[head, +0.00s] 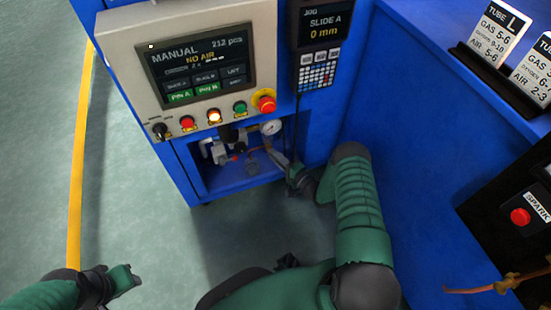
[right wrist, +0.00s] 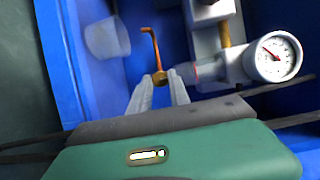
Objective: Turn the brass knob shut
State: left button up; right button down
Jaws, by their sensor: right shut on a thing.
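The brass knob (right wrist: 160,76) shows in the right wrist view as a small golden piece, with a thin bent brass rod (right wrist: 155,45) rising from it. My right gripper (right wrist: 162,82) has its two grey fingers closed on the knob, one on each side. In the head view my right gripper (head: 282,161) reaches into the open bay of the blue cabinet, and the knob is too small to make out there. My left gripper (head: 125,277) is low at the left over the floor, away from the cabinet; its jaw opening is unclear.
A round pressure gauge (right wrist: 273,57) and grey fittings (right wrist: 212,45) sit close right of the knob. A clear cup (right wrist: 107,38) hangs at left. Above the bay is a control panel (head: 200,70) reading "NO AIR". Open floor (head: 130,170) lies left.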

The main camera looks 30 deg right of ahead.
jog(key=shift+s+d+f, duration=0.1)
jog(key=shift+d+f, duration=0.05)
dwell(0.4)
jog(key=c, duration=1.2)
grip_release()
jog(key=shift+f, duration=0.1)
jog(key=shift+c, duration=0.2)
jog(key=s+d+p, duration=0.2)
jog(key=s+p, duration=0.4)
jog(key=s, duration=1)
jog(key=shift+s+d+p, duration=0.25)
jog(key=shift+s+p, duration=0.05)
jog(key=shift+p, duration=0.05)
